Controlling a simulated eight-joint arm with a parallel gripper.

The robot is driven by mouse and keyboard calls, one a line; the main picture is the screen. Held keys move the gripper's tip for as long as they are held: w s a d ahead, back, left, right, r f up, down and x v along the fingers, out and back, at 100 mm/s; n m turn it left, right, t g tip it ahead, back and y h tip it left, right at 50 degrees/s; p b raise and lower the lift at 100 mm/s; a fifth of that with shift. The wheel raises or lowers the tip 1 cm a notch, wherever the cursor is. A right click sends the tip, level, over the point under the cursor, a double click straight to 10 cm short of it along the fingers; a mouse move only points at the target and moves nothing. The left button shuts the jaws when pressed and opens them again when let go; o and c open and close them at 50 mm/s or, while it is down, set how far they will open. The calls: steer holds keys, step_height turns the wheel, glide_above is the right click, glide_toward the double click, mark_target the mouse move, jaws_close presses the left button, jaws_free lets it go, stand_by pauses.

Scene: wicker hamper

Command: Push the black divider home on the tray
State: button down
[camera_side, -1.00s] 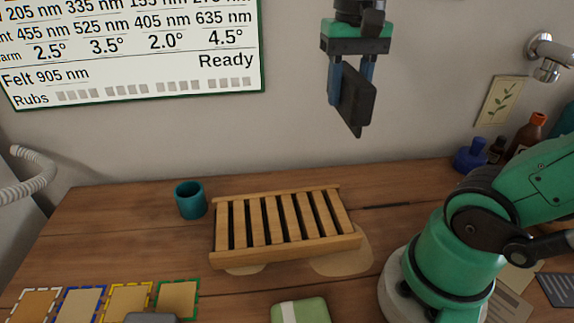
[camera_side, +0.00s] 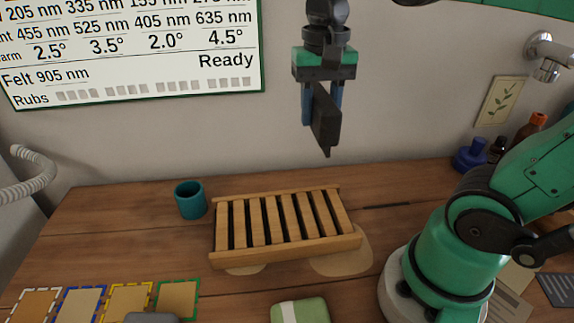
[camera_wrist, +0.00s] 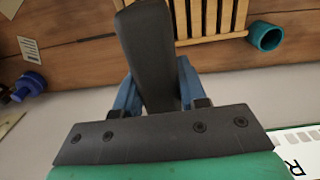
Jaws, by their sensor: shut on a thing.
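The black divider (camera_side: 325,122) is a flat dark slab, held upright in my gripper (camera_side: 322,105), whose blue fingers are shut on it. It hangs in the air above and behind the tray, apart from it. The wooden slatted tray (camera_side: 285,250) lies on the bench with several dark slots between its slats. In the wrist view the divider (camera_wrist: 150,50) stretches from between the blue fingers (camera_wrist: 155,95) toward the tray (camera_wrist: 212,37) and covers part of it.
A teal cup (camera_side: 190,200) stands just left of the tray. A green and white block (camera_side: 300,311) lies in front. Coloured square pads (camera_side: 130,300) are at the front left. Blue and brown bottles (camera_side: 471,156) stand at the back right. The bench behind the tray is clear.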

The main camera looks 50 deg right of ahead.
steer(key=w+a+f, duration=0.3)
steer(key=a+f, duration=0.2)
steer(key=f, duration=0.3)
steer(key=shift+f, duration=0.1)
steer(key=shift+f, duration=2.7)
steer(key=shift+f, duration=0.3)
steer(key=shift+f, duration=1.15)
jaws_free()
